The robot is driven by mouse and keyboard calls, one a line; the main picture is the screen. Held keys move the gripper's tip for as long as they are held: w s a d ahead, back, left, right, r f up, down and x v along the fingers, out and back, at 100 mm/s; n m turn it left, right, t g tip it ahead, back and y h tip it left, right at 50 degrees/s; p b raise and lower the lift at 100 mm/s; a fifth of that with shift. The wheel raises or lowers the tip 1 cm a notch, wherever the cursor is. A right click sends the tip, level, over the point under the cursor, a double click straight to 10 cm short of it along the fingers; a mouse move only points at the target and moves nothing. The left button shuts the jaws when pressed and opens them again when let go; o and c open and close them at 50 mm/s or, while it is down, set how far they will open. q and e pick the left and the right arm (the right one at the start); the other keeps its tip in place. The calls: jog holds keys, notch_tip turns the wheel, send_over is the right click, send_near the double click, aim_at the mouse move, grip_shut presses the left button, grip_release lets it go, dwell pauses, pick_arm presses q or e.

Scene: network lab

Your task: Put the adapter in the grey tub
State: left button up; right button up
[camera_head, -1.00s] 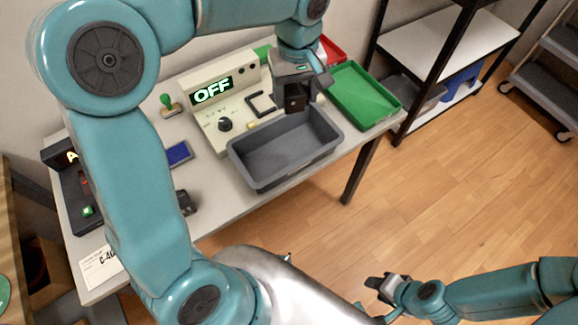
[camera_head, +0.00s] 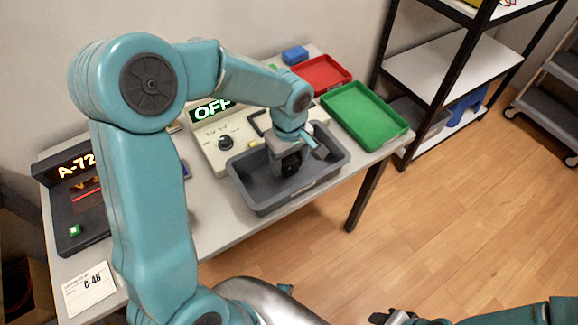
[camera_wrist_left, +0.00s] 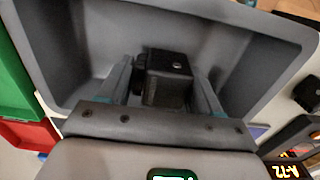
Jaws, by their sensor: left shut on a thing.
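The grey tub (camera_head: 268,199) stands on the table in front of the device with the OFF display. My left gripper (camera_head: 290,168) reaches down inside the tub's rim. It is shut on the adapter, a black block (camera_wrist_left: 168,75) that sits between its two fingers in the left wrist view. The tub's grey floor and walls (camera_wrist_left: 75,55) surround the block there. I cannot tell whether the adapter touches the tub floor. My right gripper (camera_head: 390,317) is at the bottom edge of the head view, partly cut off.
The OFF device (camera_head: 222,145) stands behind the tub. A green tray (camera_head: 366,117) and a red tray (camera_head: 321,73) are to the right and behind. A dark device reading A-72 (camera_head: 78,200) and a C-46 card (camera_head: 90,290) are at left. A shelf (camera_head: 432,65) stands at right.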

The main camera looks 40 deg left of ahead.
aim_at(289, 168)
pick_arm(q)
notch_tip(289, 168, down, 3)
jog(key=shift+f, duration=0.15)
jog(key=shift+f+b, duration=0.15)
jog(key=shift+b, duration=0.15)
jog(key=o, duration=1.2)
jog(key=shift+c, duration=0.2)
